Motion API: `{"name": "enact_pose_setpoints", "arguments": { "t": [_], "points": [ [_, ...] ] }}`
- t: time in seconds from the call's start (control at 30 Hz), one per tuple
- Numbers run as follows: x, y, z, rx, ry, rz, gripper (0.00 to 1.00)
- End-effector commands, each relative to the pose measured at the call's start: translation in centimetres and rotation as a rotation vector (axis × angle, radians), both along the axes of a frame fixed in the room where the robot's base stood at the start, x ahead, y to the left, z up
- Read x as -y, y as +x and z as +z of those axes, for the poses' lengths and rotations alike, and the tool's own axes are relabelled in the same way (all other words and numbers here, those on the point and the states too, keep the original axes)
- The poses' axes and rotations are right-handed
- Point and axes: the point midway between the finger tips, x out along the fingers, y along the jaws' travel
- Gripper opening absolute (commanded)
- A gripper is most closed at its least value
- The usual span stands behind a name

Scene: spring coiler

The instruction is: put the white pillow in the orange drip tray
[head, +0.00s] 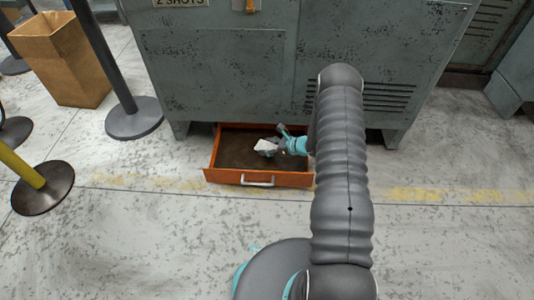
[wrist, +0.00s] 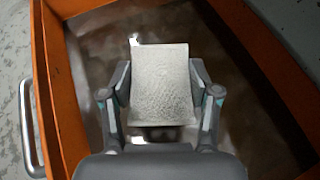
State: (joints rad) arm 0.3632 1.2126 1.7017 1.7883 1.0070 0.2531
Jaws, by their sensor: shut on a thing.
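The white pillow (wrist: 162,85) is a small, pale, textured rectangle held between the two fingers of my gripper (wrist: 162,100) in the wrist view. In the head view the pillow (head: 265,146) shows small and white at the tip of my gripper (head: 272,145). The orange drip tray (head: 240,178) is a pulled-out drawer with a dark brown, stained floor. My gripper and the pillow are over the inside of the tray. The tray's orange wall (wrist: 57,90) shows at the left in the wrist view. I cannot tell whether the pillow touches the tray floor.
The grey-green machine cabinet (head: 215,60) stands above and behind the tray. The tray's handle (head: 257,183) faces the open floor. A post base (head: 134,118), a brown paper bag (head: 62,60) and a yellow post (head: 22,168) stand to the left. The front floor is clear.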

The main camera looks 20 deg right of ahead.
Motion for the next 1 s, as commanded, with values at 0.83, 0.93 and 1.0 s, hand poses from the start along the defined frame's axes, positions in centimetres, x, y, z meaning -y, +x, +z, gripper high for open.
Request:
{"name": "enact_pose_setpoints", "arguments": {
  "t": [0.83, 0.93, 1.0],
  "points": [
    [0.0, 0.0, -4.2, 0.0, 0.0, 0.0, 0.84],
    [0.0, 0.0, -4.2, 0.0, 0.0, 0.0, 0.86],
    [0.0, 0.0, -4.2, 0.0, 0.0, 0.0, 0.86]
  ]
}}
